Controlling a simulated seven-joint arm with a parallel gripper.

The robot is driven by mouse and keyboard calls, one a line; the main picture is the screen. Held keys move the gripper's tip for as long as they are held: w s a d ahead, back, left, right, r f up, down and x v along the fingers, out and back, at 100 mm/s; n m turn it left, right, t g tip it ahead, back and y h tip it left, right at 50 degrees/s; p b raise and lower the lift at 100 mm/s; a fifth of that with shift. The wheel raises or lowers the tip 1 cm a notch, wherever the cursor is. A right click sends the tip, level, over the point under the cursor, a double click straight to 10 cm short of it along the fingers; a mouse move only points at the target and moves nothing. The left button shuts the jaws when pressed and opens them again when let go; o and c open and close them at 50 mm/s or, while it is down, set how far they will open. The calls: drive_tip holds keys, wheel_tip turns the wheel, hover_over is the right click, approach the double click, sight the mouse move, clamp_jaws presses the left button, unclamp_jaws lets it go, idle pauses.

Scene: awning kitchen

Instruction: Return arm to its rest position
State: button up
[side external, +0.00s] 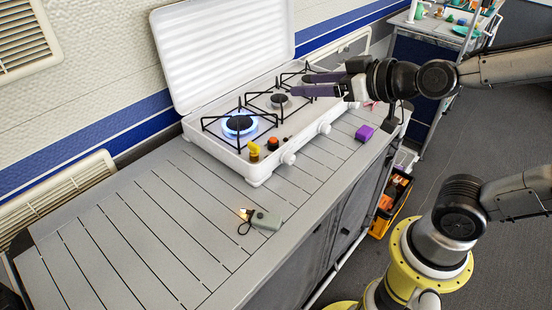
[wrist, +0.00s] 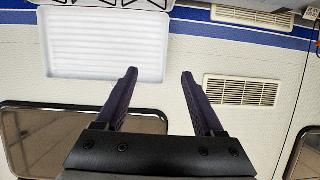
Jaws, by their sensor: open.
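My gripper (side external: 308,84) is raised above the right part of the white stove in the side external view, pointing left. In the wrist view its two dark fingers (wrist: 160,75) stand well apart with nothing between them. The gripper is open and empty. My arm reaches in from the right edge of the side external view. The wrist view faces the wall, with the white stove lid (wrist: 105,45) at upper left.
The stove (side external: 257,165) has its lid (side external: 222,50) up and a blue flame lit at the left burner (side external: 240,125). A grey lighter-like tool (side external: 264,220) and a purple block (side external: 365,132) lie on the slatted counter (side external: 120,250). The counter's left part is mostly clear.

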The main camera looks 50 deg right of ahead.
drive_tip(key=s+d+f+g, duration=0.1)
drive_tip(key=s+f+g, duration=0.1)
drive_tip(key=s+g, duration=0.2)
drive_tip(key=s+f+g, duration=0.3)
drive_tip(key=s+g, duration=0.1)
drive_tip(key=s, duration=0.7)
drive_tip(key=shift+s+d+f, duration=0.2)
drive_tip(key=shift+s+d, duration=0.05)
drive_tip(key=shift+d, duration=0.15)
